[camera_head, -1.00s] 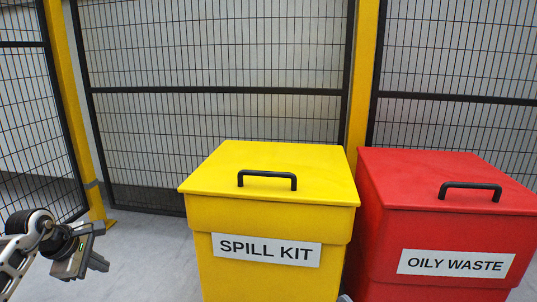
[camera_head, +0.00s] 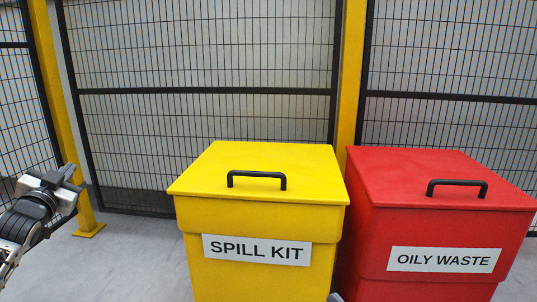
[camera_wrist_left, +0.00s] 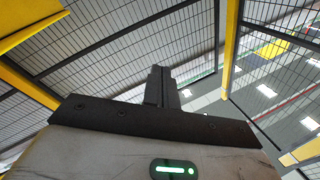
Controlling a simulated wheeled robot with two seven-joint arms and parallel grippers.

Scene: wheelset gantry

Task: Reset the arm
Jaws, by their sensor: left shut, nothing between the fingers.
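My left gripper (camera_head: 74,178) is at the left edge of the head view, raised in front of the mesh fence and left of the yellow bin. In the left wrist view its two dark fingers (camera_wrist_left: 160,86) are together with nothing between them. It touches nothing that I can see. My right gripper is not clearly visible; only a small grey part shows at the bottom edge of the head view.
A yellow bin marked SPILL KIT (camera_head: 258,222) with a black handle (camera_head: 257,174) stands in front. A red bin marked OILY WASTE (camera_head: 440,225) stands beside it on the right. Mesh fencing (camera_head: 200,60) with yellow posts (camera_head: 62,120) closes the back. Grey floor (camera_head: 130,260) left of the bins is clear.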

